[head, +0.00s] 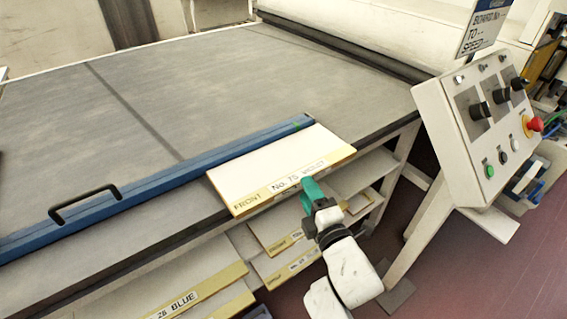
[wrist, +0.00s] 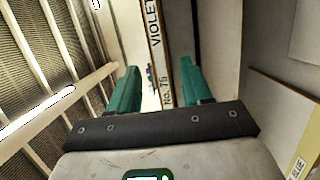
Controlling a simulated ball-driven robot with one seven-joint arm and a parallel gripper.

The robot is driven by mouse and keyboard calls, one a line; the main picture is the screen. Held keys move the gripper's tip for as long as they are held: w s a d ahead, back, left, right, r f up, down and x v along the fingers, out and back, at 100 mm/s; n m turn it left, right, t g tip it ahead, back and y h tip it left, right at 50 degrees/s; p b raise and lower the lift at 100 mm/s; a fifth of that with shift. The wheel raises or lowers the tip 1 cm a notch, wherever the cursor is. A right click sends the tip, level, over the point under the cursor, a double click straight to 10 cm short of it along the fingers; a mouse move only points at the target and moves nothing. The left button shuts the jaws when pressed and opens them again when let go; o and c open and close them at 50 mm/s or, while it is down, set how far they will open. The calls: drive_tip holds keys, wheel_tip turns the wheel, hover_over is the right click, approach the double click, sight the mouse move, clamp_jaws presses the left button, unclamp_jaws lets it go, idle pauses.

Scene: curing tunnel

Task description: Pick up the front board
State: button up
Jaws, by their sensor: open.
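The front board (head: 280,168) is a pale flat panel with a yellow edge strip reading "FRONT No. 75 VIOLET". It lies at the front edge of the grey belt table, beside a blue bar, with its labelled edge towards me. My gripper (head: 313,190) has green fingers and is at the right part of that labelled edge, partly covering it. In the wrist view my gripper (wrist: 158,70) is open, and the strip of the front board (wrist: 158,45) runs between the two fingers, which stand apart from it on both sides. I cannot tell how deep the board sits between them.
The blue bar (head: 160,188) with a black handle (head: 85,200) lies along the table (head: 200,85). Several labelled boards (head: 185,300) lie on shelves below. A control panel (head: 490,125) with a red button stands to the right. The belt behind the bar is clear.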

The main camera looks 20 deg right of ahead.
sight(285, 163)
drive_tip(key=shift+w+a+f, duration=0.1)
drive_tip(key=shift+w, duration=2.5)
clamp_jaws()
